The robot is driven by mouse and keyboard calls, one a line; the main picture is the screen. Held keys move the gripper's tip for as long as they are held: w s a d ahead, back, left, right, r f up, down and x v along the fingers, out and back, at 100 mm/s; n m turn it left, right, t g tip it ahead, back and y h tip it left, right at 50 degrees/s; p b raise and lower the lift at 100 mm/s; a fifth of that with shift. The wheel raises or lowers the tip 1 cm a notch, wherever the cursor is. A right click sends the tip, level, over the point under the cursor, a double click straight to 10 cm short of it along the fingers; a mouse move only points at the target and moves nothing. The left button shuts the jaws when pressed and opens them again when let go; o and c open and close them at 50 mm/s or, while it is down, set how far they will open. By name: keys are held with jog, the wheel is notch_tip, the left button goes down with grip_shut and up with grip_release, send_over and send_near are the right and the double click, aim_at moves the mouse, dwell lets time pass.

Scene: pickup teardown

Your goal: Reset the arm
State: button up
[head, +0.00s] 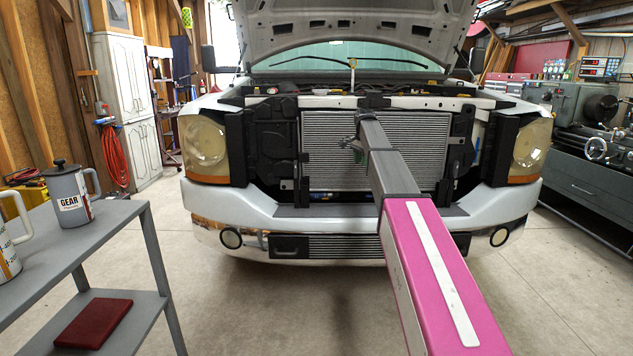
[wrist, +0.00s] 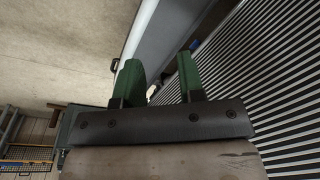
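My arm (head: 430,265) is pink and grey and reaches forward from the lower right to the front of a white pickup (head: 240,210). My gripper (wrist: 160,78) shows two green fingers in the wrist view, standing apart with nothing between them. In the head view the gripper end (head: 354,144) is small and partly hidden by the arm, in front of the radiator (head: 325,165). The radiator's fins (wrist: 275,80) fill the right side of the wrist view, close to the right finger. I cannot tell whether they touch.
The raised hood (head: 345,25) is above the engine bay. A lathe (head: 590,120) stands at the right. The concrete floor before the bumper is clear.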

jog(key=s+f+n, duration=0.5)
jog(key=s+f, duration=1.5)
jog(key=f, duration=0.4)
jog(key=s+f+n, duration=0.1)
jog(key=s+f, duration=0.3)
jog(key=s, duration=0.3)
jog(key=s+f+n+g, duration=0.1)
jog(key=s+f+n, duration=0.1)
jog(key=s+f, duration=0.3)
jog(key=s+f+n, duration=0.2)
jog(key=s+f, duration=0.3)
jog(key=s, duration=0.6)
jog(key=shift+s+d, duration=0.15)
jog(key=shift+s, duration=0.05)
jog(key=shift+f, duration=0.1)
